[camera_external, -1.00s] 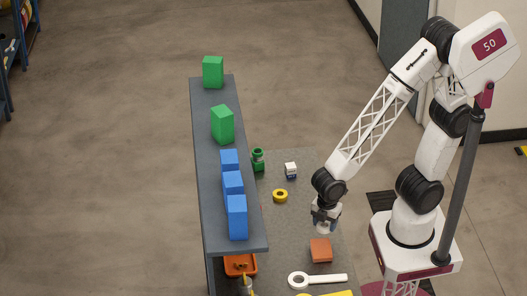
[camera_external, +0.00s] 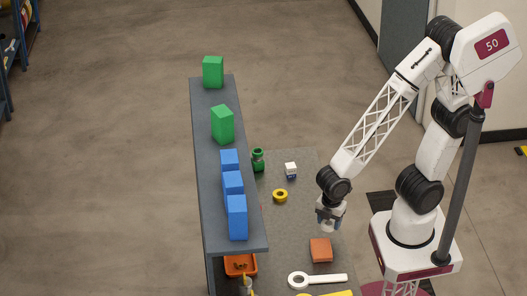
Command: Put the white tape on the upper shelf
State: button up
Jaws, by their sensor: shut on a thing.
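My gripper (camera_external: 328,222) points down above the right side of the lower table, behind the orange-brown block. It is shut on a small pale thing, which looks like the white tape (camera_external: 327,228); the fingers hide much of it. It appears to be held just above the table, though the exact gap is hard to tell. The upper shelf (camera_external: 208,180) is the long grey board left of my gripper, raised above the table.
On the shelf stand green blocks (camera_external: 222,124) and several blue blocks (camera_external: 237,218).

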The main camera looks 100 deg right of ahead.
jog(key=shift+w, duration=0.1)
jog(key=w+d+r, duration=0.6)
jog(key=w+r, duration=0.1)
jog(key=r, duration=0.2)
jog(key=w+d+r, duration=0.6)
jog(key=w+r, duration=0.2)
jog(key=r, duration=0.1)
jog(key=w+d+r+m, duration=0.1)
jog(key=w+d+r, duration=0.2)
jog(key=d+r, duration=1.3)
notch_tip(320, 180, up, 4)
jog(key=shift+r, duration=0.15)
jog(key=shift+w+d, duration=0.15)
jog(key=shift+w, duration=0.05)
jog(key=w+d, duration=0.1)
jog(key=w, duration=0.4)
jog(key=w+d+f, duration=0.1)
jog(key=w, duration=0.4)
jog(key=w+d, duration=0.2)
jog(key=w, duration=0.3)
jog(key=shift+w+f, duration=0.15)
jog(key=shift+f, duration=0.1)
